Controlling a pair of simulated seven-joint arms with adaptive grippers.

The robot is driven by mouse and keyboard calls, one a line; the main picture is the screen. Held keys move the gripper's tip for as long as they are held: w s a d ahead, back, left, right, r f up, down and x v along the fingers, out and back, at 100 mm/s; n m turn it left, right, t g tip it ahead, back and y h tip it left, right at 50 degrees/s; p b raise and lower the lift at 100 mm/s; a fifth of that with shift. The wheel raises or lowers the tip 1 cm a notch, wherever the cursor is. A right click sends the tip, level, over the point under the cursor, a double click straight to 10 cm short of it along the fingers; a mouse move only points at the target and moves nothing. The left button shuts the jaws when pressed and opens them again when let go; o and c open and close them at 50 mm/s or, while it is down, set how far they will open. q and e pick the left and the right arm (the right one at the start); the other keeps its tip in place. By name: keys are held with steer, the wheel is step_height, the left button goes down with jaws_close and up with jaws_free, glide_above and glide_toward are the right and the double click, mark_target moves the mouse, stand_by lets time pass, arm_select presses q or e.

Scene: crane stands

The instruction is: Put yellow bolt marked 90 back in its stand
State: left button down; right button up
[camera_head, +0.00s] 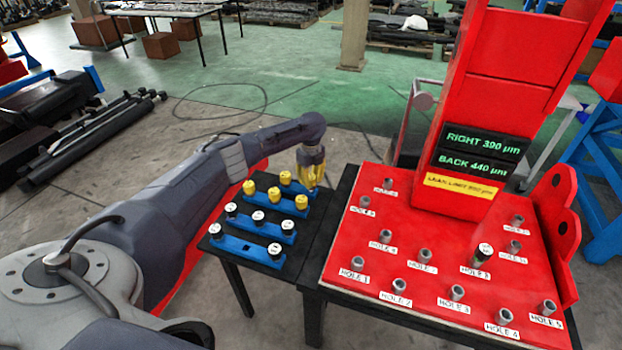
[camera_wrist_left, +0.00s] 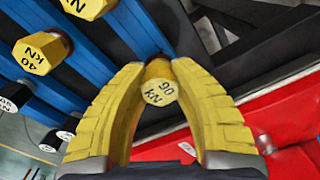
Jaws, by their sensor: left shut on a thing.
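The yellow bolt marked 90 kN (camera_wrist_left: 159,92) is in the left wrist view, between the fingertips of my left gripper (camera_wrist_left: 163,75). The gripper is shut on it, with the marked head facing the camera. In the head view my left gripper (camera_head: 312,168) points down at the far right end of the blue stands, by the black table's edge. The bolt is not clearly visible there. A blue stand (camera_head: 268,204) holds yellow bolts, one of them (camera_head: 249,187) at its left end. A yellow bolt marked 40 kN (camera_wrist_left: 42,53) shows in the left wrist view. My right gripper is not in view.
Other blue stands (camera_head: 245,248) on the black table (camera_head: 317,235) hold black bolts with white tops. The red plate (camera_head: 350,262) at right has several labelled holes, with a white-topped bolt (camera_head: 484,252) in one. A red column with display panels (camera_head: 480,145) rises behind.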

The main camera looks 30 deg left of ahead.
arm_select(q)
steer(key=shift+f, duration=0.9)
steer(key=c, duration=1.1)
jaws_free()
steer(key=shift+r, duration=2.5)
